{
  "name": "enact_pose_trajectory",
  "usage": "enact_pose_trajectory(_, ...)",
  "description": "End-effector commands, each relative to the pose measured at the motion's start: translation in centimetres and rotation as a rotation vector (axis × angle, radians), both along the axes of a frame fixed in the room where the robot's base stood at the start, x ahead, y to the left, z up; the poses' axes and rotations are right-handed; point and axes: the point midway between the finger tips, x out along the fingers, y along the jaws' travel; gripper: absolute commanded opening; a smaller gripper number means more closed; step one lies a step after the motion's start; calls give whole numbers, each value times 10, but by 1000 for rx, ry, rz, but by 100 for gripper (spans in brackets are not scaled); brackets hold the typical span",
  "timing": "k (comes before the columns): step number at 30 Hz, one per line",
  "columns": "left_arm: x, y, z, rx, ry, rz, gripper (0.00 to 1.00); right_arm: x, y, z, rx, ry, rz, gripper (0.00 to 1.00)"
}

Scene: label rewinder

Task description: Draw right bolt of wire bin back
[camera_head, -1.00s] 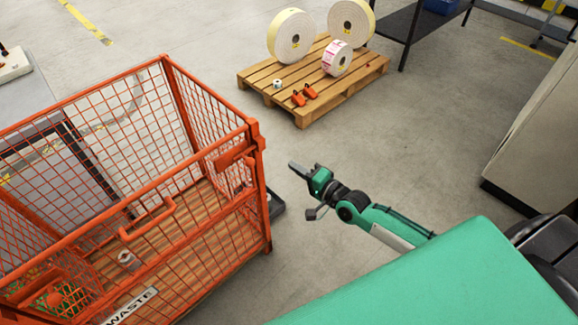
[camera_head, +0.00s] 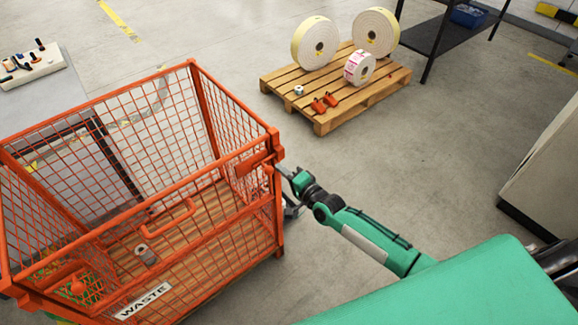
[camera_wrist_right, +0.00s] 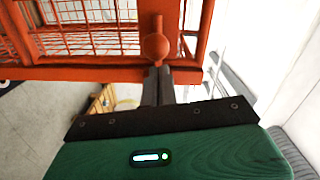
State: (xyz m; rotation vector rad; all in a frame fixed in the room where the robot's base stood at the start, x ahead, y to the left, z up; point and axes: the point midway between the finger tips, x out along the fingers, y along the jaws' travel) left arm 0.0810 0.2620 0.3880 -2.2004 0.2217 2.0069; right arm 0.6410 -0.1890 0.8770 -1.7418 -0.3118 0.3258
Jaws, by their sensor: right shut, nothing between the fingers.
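The orange wire bin (camera_head: 165,215) stands at the left of the head view, with a WASTE plate on its front. Its right bolt (camera_head: 252,163) is at the top of the front right corner. In the wrist view the bolt's round orange knob (camera_wrist_right: 155,47) is straight ahead of my right fingertips. My right gripper (camera_head: 283,170) is at that corner, and its fingers also show in the wrist view (camera_wrist_right: 158,72). They are shut with nothing between them, right at the knob; I cannot tell if they touch it. My left gripper is not in view.
A pallet (camera_head: 345,98) with label rolls and small orange parts stands on the floor at the back. A grey cabinet (camera_head: 545,165) is at the right. The floor between bin and cabinet is clear. A small roll (camera_head: 146,254) lies in the bin.

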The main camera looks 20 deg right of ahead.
Motion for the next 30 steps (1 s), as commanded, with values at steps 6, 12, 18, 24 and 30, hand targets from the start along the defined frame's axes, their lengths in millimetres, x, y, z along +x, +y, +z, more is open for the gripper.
enact_pose_trajectory(6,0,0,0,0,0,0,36,0,0,-1,0,0,0,0)
enact_pose_trajectory(12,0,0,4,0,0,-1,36,-4,10,0,3,1,1,0)
enact_pose_trajectory(18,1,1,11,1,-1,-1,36,-14,38,1,4,3,1,0)
enact_pose_trajectory(24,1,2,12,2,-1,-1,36,-18,49,0,0,0,1,0)
enact_pose_trajectory(30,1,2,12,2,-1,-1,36,-18,49,-1,0,0,2,0)
